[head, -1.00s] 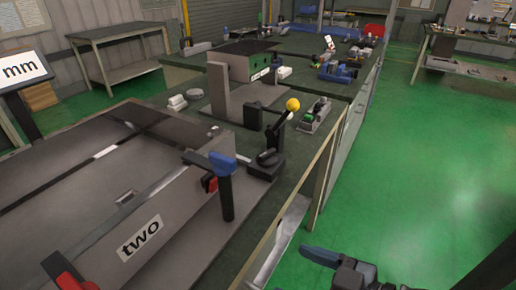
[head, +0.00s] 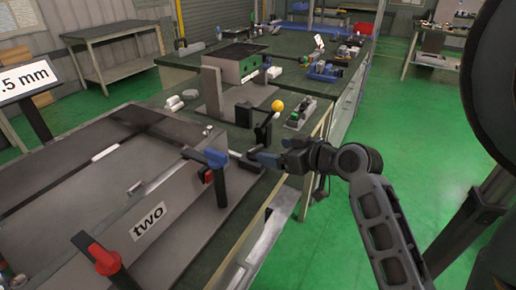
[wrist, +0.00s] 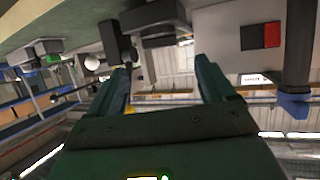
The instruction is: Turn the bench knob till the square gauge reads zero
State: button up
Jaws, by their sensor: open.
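A tilted screen (head: 22,82) at the left edge shows ".5 mm"; its left part is cut off. A black lever with a yellow ball (head: 278,105) stands on the bench. A blue-topped handle (head: 213,158) and a red knob (head: 104,260) are on the grey fixture labelled "two". I cannot tell for certain which is the bench knob. My gripper (head: 262,157) is at the lever's base, right of the blue handle. In the wrist view my gripper (wrist: 163,85) has its fingers apart, with dark lever parts beyond them; contact is unclear.
The grey fixture (head: 160,238) fills the bench's near left. More tools lie farther back. Green floor (head: 400,120) is open to the right.

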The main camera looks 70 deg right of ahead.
aim_at(258, 149)
jog(key=p+x, duration=0.1)
jog(key=x, duration=0.6)
jog(key=shift+w+d+f, duration=0.1)
jog(key=shift+w+f, duration=0.05)
jog(key=shift+c, duration=0.4)
jog(key=c, duration=1)
jog(key=shift+d+f+n+y+b, duration=0.15)
jog(key=shift+n+y+b, duration=0.45)
jog(key=shift+y+b, duration=0.1)
jog(key=n+t+y, duration=0.1)
jog(key=n+y, duration=0.2)
jog(key=shift+d+t+y, duration=0.15)
jog(key=shift+t+y, duration=0.15)
jog(key=shift+y, duration=0.1)
jog(key=o, duration=1.1)
jog(key=shift+s, duration=0.2)
